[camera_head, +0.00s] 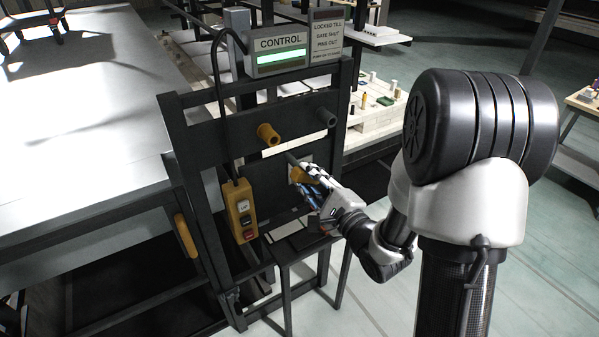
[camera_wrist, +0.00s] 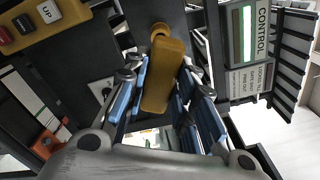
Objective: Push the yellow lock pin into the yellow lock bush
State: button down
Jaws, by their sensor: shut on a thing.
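The yellow lock pin (camera_head: 299,175) has a blocky yellow handle, and a grey rod shows at its upper left in the head view. My gripper (camera_head: 312,184) is shut on the handle, with blue finger pads on both sides. In the wrist view the handle (camera_wrist: 163,80) sits between the fingers of my gripper (camera_wrist: 165,92). The yellow lock bush (camera_head: 268,134) sticks out of the dark gate panel, above and left of the pin. A round yellow end (camera_wrist: 160,30), apparently the bush, shows beyond the handle. Whether the rod touches the bush is hidden.
A grey bush (camera_head: 325,118) is right of the yellow one. A yellow button box (camera_head: 240,210) hangs lower left, and the CONTROL box (camera_head: 280,50) stands above. A pale plate (camera_wrist: 103,90) is on the panel beside the fingers. A small dark stand (camera_head: 305,243) is below my gripper.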

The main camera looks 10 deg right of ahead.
aim_at(297, 162)
jog(key=shift+w+d, duration=0.15)
jog(key=shift+d, duration=0.1)
jog(key=shift+x, duration=3.1)
jog(key=shift+a, duration=0.15)
jog(key=shift+x, duration=2.95)
jog(key=shift+w+a, duration=0.15)
jog(key=shift+w, duration=0.45)
jog(key=c, duration=1.2)
grip_release()
jog(key=shift+c, duration=0.2)
